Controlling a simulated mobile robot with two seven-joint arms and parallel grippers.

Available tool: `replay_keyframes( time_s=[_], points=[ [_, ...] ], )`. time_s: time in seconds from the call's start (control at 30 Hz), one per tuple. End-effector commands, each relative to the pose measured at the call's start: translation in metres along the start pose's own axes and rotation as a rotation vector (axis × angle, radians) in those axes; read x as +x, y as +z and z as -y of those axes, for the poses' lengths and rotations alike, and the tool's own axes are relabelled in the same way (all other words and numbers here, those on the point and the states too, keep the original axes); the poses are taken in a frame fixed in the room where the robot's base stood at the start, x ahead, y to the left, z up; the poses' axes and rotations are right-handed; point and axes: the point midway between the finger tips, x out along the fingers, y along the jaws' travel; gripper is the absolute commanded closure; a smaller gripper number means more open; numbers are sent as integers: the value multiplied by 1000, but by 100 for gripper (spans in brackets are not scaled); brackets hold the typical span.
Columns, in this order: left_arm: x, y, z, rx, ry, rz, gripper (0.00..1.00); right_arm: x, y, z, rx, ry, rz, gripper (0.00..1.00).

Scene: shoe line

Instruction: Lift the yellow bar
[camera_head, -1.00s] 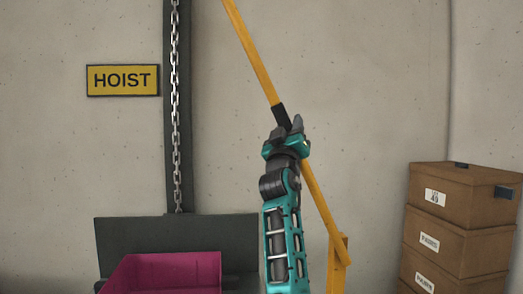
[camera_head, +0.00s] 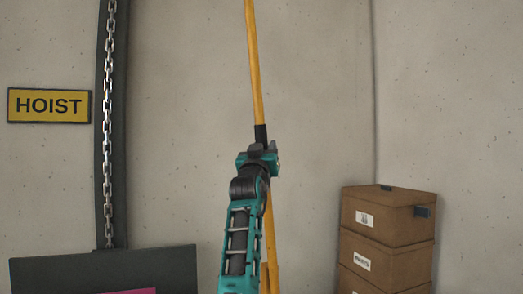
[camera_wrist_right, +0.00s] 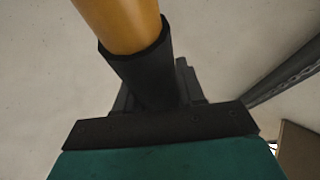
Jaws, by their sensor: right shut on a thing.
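The yellow bar (camera_head: 254,65) stands nearly upright in the head view, and its top runs out of the picture. It has a black grip sleeve (camera_head: 260,134) partway along. My right gripper (camera_head: 259,150) is shut on the bar at this sleeve. In the right wrist view the yellow bar (camera_wrist_right: 122,20) enters the black sleeve (camera_wrist_right: 140,75), which sits between my gripper's dark fingers (camera_wrist_right: 160,95). The bar's lower part shows behind my right arm, next to a yellow post (camera_head: 265,278). My left gripper is not in view.
A stack of brown boxes (camera_head: 388,218) stands at the right. At the left are a HOIST sign (camera_head: 49,105), a hanging chain (camera_head: 108,130), a dark panel (camera_head: 100,268) and the edge of a magenta bin (camera_head: 135,291). The wall behind the bar is bare.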

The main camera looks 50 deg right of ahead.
Motion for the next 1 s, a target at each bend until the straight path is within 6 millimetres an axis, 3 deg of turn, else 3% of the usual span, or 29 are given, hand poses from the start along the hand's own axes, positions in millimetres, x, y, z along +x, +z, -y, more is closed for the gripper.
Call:
replay_keyframes(
  time_s=[0.13,0.17,0.33,0.67,0.83,1.0],
  points=[
    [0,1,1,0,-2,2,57,0,1,-1,-3,1,0,100],
    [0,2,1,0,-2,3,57,0,1,-1,-3,1,0,59],
    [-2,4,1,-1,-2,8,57,0,1,0,-3,1,0,42],
    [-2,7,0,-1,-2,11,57,-4,1,1,-3,-1,-1,41],
    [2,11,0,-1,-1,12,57,-23,2,1,-2,-1,-1,41],
    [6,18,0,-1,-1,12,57,-57,3,1,-1,-1,-1,41]
  ],
)
